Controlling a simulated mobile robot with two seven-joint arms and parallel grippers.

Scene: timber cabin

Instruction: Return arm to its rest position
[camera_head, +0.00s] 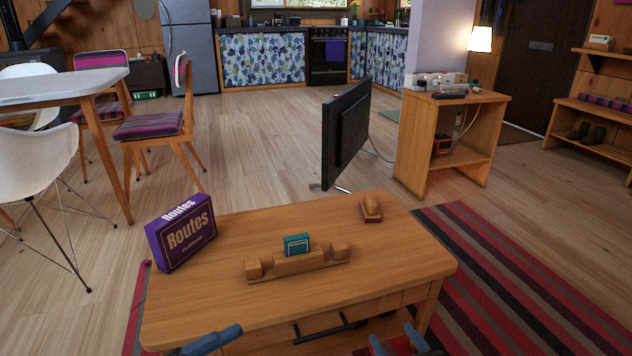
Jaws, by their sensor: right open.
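My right gripper (396,343) shows at the bottom edge, low in front of the wooden table (390,262). Its two fingertips are apart, with nothing seen between them. My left gripper (212,341) shows only as a blue-grey and dark piece at the bottom edge, by the table's front left corner. The rest of it is cut off by the frame, so its jaws cannot be judged. Both arms are mostly out of view.
On the table are a purple "Routes" box (181,238), a wooden holder (297,264) with a small teal box (296,244), and a small wooden block-like object (371,208). A drawer handle (330,329) is on the front. A striped rug (520,280) lies right.

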